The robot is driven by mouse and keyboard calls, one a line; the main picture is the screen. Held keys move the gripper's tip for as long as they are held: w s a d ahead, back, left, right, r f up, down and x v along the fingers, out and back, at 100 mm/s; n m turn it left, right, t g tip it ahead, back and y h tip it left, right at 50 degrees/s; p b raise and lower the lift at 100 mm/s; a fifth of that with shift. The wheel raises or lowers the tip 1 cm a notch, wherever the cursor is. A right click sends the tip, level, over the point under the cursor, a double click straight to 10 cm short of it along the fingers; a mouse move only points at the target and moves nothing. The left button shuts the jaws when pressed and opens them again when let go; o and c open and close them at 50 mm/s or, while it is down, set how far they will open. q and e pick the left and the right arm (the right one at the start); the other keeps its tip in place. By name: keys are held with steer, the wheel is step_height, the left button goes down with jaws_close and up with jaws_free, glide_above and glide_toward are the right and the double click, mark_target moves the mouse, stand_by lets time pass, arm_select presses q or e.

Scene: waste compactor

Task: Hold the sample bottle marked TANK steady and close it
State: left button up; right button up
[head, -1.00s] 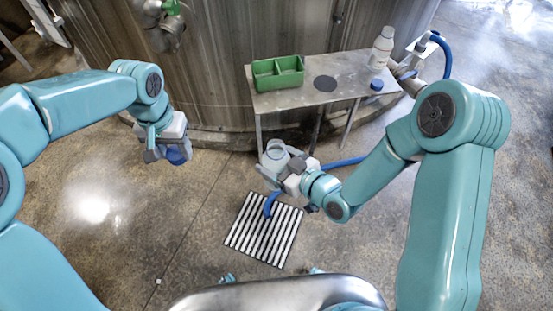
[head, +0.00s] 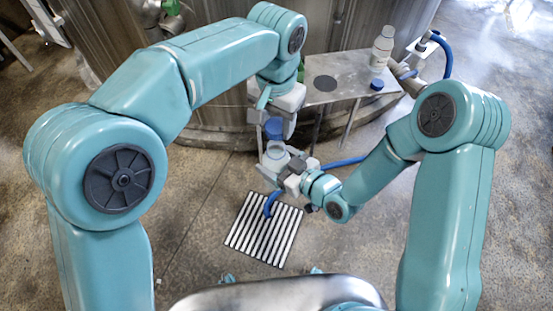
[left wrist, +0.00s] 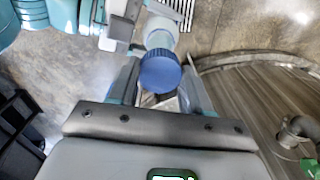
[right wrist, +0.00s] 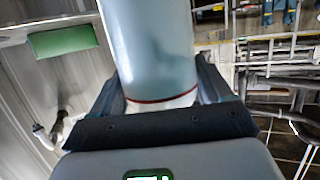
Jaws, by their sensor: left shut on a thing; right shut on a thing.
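My left gripper (head: 274,132) is shut on a blue screw cap (head: 274,127), which also fills the middle of the left wrist view (left wrist: 160,72). The cap is just above the open mouth of a pale translucent bottle (head: 277,152); whether they touch I cannot tell. My right gripper (head: 279,165) is shut on this bottle and holds it off the floor. The bottle's side, with a thin red line, fills the right wrist view (right wrist: 150,40). No TANK marking is readable on it.
A metal bench (head: 345,92) stands behind, with a white bottle (head: 382,50), a loose blue cap (head: 376,84) and a dark disc (head: 325,83). My left arm mostly hides a green tray (head: 301,74). A striped grate (head: 263,228) lies on the floor below. A blue hose (head: 345,162) runs nearby.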

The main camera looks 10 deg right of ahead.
mark_target(276, 146)
arm_select(q)
steer(key=shift+f, duration=0.1)
steer(key=shift+f, duration=1.9)
steer(key=shift+f, duration=0.1)
steer(key=shift+f, duration=0.8)
steer(key=shift+f, duration=0.5)
